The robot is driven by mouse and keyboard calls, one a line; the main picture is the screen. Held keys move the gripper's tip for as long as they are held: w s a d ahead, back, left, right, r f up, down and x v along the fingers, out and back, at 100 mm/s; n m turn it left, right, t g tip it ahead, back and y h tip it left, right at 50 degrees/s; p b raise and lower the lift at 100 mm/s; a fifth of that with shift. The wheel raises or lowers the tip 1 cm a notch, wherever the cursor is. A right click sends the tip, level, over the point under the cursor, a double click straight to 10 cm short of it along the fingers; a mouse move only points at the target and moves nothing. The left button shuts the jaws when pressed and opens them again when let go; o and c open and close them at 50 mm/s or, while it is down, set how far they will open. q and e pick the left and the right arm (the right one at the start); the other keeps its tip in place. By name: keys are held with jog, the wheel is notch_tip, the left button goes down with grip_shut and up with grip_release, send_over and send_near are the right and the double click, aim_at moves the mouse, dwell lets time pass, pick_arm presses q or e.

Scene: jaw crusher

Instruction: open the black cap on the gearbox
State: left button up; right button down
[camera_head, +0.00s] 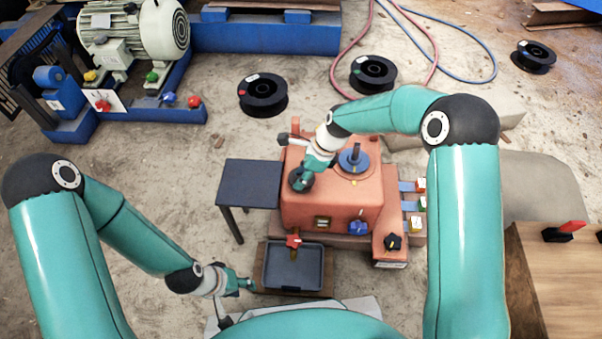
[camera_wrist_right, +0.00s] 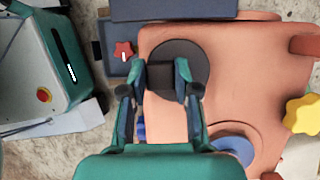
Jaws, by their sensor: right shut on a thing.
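The orange gearbox (camera_head: 330,205) stands in the middle of the head view, and its top fills the right of the right wrist view (camera_wrist_right: 240,60). The black cap (camera_wrist_right: 198,60) is a dark round disc with a raised dark grip block, on the gearbox top near its left edge. My right gripper (camera_wrist_right: 163,75) is shut on this grip block from above. In the head view the right gripper (camera_head: 302,181) covers much of the cap. I cannot tell whether the cap is turned or lifted. My left gripper (camera_head: 246,284) is low at the left, beside the grey tray; its fingers are too small to read.
A blue round part with an upright handle (camera_head: 354,158) sits on the gearbox, right of my right gripper. A grey tray (camera_head: 270,285) with a red valve handle (camera_head: 293,240) above it stands in front. A dark side table (camera_head: 250,183) is left. Several coloured knobs line the right side.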

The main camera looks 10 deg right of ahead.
aim_at(292, 180)
jog(key=w+r+g+p, duration=0.1)
jog(key=p, duration=0.2)
jog(key=shift+d+r+p, duration=0.1)
jog(key=shift+r+p, duration=0.1)
jog(key=shift+p, duration=0.15)
jog(key=shift+w+g+p, duration=0.15)
jog(key=shift+g+p, duration=0.2)
jog(key=shift+g, duration=0.15)
pick_arm(q)
notch_tip(292, 180, up, 6)
pick_arm(e)
jog(key=shift+w+d+m+g+y, duration=0.1)
jog(key=shift+w+m+g+y, duration=0.2)
jog(key=shift+m+g, duration=0.15)
jog(key=shift+w+g, duration=0.3)
jog(key=shift+g, duration=0.35)
jog(key=w+g+b, duration=0.1)
jog(key=b, duration=0.3)
jog(key=shift+y, duration=0.4)
pick_arm(q)
notch_tip(292, 180, down, 6)
jog(key=b, duration=0.1)
jog(key=shift+f+b, duration=0.2)
jog(key=shift+b, duration=0.2)
pick_arm(e)
jog(key=shift+r+m, duration=0.25)
jog(key=shift+r, duration=0.2)
jog(key=shift+s+d+g, duration=0.1)
jog(key=shift+g, duration=0.2)
